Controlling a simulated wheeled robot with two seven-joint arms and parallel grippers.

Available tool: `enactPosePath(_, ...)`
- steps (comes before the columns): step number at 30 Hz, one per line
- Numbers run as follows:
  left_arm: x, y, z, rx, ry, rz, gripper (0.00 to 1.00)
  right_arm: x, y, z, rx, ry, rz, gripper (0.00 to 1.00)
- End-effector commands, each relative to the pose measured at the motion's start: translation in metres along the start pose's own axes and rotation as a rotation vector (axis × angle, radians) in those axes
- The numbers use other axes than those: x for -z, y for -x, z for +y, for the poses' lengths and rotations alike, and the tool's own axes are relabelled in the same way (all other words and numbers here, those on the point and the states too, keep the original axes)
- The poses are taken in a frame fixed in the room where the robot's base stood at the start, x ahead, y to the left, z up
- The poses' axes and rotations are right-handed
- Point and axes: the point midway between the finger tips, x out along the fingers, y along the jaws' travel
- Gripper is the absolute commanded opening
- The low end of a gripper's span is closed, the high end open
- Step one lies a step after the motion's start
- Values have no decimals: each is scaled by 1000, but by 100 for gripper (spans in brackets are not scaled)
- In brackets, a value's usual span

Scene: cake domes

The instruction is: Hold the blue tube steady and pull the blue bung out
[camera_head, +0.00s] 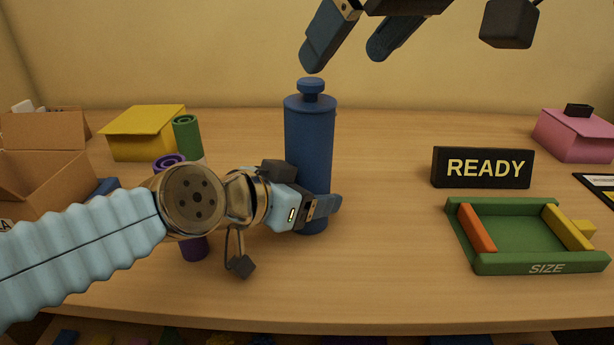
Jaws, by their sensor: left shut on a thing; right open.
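The blue tube (310,135) stands upright on the wooden table in the middle of the head view. The blue bung (311,87) sits in its top, with its knob showing above the rim. My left gripper (322,208) is shut on the lower part of the tube, and its fingers and wrist hide some of that part. My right gripper (347,50) is open and empty above the bung, one finger up to the left and the other to the right. The fingers appear apart from the bung.
Left are a cardboard box (40,190), a yellow box (142,135), a green tube (187,137) and a purple tube (194,248), partly behind my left arm. Right are a READY sign (482,168), a green SIZE tray (540,267) and a pink box (575,137). Table between tube and sign is clear.

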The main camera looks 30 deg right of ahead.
Motion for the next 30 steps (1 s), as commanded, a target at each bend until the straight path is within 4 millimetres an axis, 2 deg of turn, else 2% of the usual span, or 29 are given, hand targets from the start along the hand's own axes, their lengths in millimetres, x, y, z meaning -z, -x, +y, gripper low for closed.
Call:
enactPosePath(5, 0, 0, 0, 0, 0, 1, 29, -1, -17, 0, -1, 10, -3, 85)
enactPosePath(12, 0, 0, 0, 0, 0, 1, 29, -1, -55, 0, 1, 8, -4, 85)
enactPosePath(18, 0, 0, 0, 0, 0, 1, 29, 0, -78, 0, 2, 8, -1, 85)
enactPosePath(24, 0, 0, 0, 0, 0, 1, 29, 0, -87, 0, 0, 7, 0, 85)
enactPosePath(30, 0, 0, 0, 0, 0, 1, 29, 0, -88, 0, 0, 7, 0, 85)
